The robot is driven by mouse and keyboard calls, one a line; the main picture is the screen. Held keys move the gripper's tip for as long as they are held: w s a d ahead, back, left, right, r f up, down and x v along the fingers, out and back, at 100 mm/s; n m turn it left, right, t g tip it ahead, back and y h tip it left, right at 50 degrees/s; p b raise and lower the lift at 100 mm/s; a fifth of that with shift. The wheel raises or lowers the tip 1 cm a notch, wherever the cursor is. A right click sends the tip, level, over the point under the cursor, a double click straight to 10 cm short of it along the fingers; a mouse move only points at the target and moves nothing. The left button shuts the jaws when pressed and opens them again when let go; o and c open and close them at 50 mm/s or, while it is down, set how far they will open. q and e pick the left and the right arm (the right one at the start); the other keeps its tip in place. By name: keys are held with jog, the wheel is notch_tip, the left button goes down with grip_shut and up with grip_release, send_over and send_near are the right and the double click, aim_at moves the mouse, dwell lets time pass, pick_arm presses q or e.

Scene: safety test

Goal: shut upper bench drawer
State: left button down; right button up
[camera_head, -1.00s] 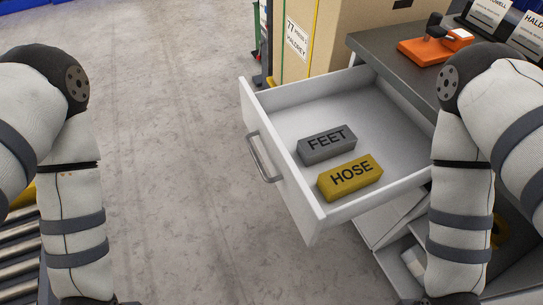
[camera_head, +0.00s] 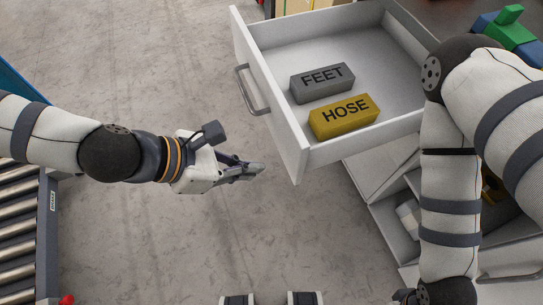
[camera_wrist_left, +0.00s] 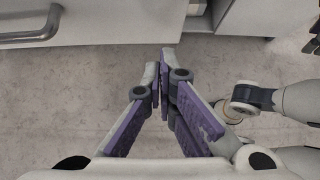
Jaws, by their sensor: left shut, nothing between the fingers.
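The upper bench drawer (camera_head: 275,120) stands pulled out, its front facing left in the head view. Its grey bar handle (camera_head: 252,90) is on that front. In the left wrist view the shut fingers (camera_wrist_left: 165,80) point toward a pale front with a bar handle (camera_wrist_left: 30,32) at the upper left. My right arm hangs at the right; its gripper fingers are out of frame.
Below the drawer, a lower compartment (camera_head: 385,215) stands open with a white item in it. A roller conveyor (camera_head: 22,220) is at the left. Green and blue pieces (camera_head: 508,30) lie on the bench top.

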pick_arm(q)
jog(key=d, duration=0.1)
jog(key=w+d, duration=0.1)
jog(key=d, duration=0.2)
jog(key=shift+w+d+f, duration=0.3)
jog(key=shift+d+f, duration=0.05)
jog(key=shift+f, duration=0.05)
